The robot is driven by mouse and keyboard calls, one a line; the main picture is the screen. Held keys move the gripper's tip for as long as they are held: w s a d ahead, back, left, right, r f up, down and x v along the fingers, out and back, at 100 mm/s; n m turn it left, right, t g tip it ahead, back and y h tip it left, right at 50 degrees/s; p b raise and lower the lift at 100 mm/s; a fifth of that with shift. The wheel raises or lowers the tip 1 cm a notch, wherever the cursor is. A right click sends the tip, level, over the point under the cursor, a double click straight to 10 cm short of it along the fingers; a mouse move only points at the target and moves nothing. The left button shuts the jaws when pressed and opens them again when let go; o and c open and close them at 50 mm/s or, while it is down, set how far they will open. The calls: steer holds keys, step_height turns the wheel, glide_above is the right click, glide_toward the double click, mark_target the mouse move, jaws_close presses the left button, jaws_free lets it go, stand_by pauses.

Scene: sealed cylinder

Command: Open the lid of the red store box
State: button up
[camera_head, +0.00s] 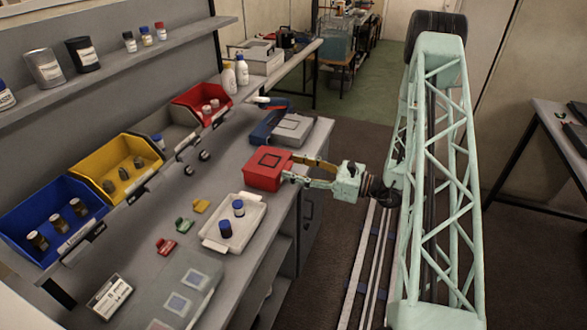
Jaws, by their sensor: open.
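My gripper (292,169) reaches in from the right over the aisle. Its open fingers are at the box's right side, close to the lid edge. The frame does not show clearly whether the fingers touch the box. The box's far right side is partly hidden by the gripper.
A white tray (213,246) with two blue-capped bottles stands in front of the box. A grey device (292,128) stands behind it. Yellow (105,150), blue (24,196) and red (186,97) bins line the bench's back. Small coloured clips (183,226) lie left of the tray.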

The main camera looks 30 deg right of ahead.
steer(key=shift+w+a, duration=0.15)
steer(key=shift+w, duration=0.05)
steer(key=shift+c, duration=0.5)
steer(key=c, duration=1.1)
steer(key=shift+o, duration=0.2)
steer(key=shift+r, duration=0.15)
